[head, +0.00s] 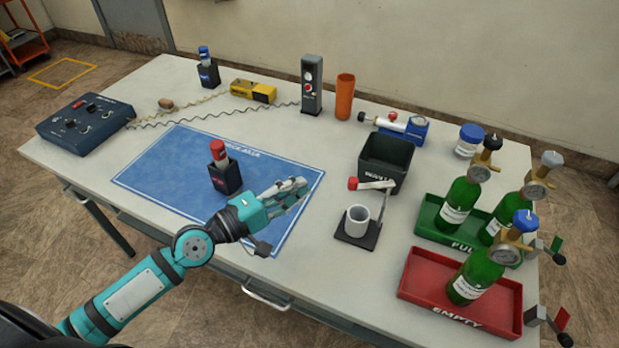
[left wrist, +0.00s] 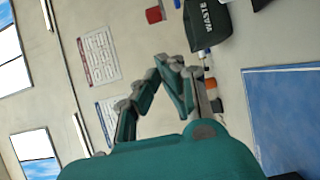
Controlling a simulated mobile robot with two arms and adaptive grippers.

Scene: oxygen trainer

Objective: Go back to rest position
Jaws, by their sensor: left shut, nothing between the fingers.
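My left gripper (head: 290,192) is above the right part of the blue work mat (head: 165,165), shut and empty. In the left wrist view its fingers (left wrist: 165,75) come together with nothing between them. A dark block holding a red-capped item (head: 224,175) stands upright on the mat, just left of and behind the gripper. My left arm reaches in from the lower left across the table's front edge. My right gripper is in neither view.
A white cup on a lever stand (head: 357,228) is right of the gripper, with a black waste bin (head: 385,160) behind it. Green (head: 428,228) and red (head: 410,285) trays with green bottles stand at right. A control box (head: 85,123) is at far left. The mat's left half is clear.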

